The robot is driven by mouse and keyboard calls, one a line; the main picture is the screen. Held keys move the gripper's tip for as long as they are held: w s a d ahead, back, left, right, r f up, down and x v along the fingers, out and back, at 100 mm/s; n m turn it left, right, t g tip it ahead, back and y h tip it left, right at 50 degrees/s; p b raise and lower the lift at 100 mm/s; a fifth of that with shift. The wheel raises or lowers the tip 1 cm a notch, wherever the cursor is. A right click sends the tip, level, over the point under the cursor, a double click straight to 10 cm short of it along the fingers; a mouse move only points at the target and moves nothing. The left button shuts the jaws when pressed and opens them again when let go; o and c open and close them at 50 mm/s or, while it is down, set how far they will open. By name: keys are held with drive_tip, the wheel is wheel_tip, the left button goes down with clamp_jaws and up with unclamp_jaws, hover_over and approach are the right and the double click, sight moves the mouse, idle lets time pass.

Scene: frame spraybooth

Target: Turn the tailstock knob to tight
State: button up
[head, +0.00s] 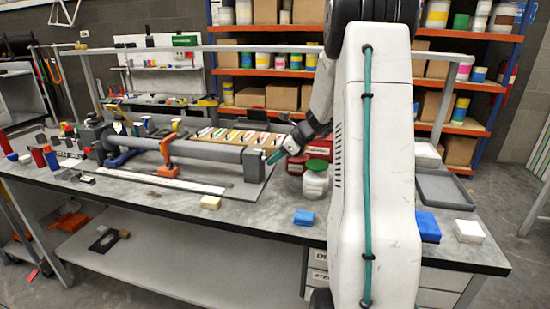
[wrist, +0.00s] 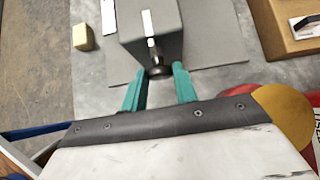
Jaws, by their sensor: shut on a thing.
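The tailstock (head: 253,164) is a grey block at the right end of the long grey tube on the bench. In the wrist view the tailstock (wrist: 170,45) is at the top centre, with a white strip on its top and face. Its dark round knob (wrist: 158,71) sticks out from the near face. My gripper (wrist: 162,74) has its two teal fingers on either side of the knob and is shut on it. In the head view my gripper (head: 276,156) is at the tailstock's right end, where the knob is hidden. No tight marking is readable.
A rack of coloured strips (head: 240,137) lies behind the tube. A cream block (head: 210,202) and a blue block (head: 303,217) lie on the front bench top.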

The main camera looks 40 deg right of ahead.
idle(0.4)
drive_tip(key=o, duration=0.9)
drive_tip(key=shift+o, duration=0.2)
drive_tip(key=v, duration=0.7)
drive_tip(key=shift+s+d+r, duration=0.15)
drive_tip(key=shift+d+r, duration=0.1)
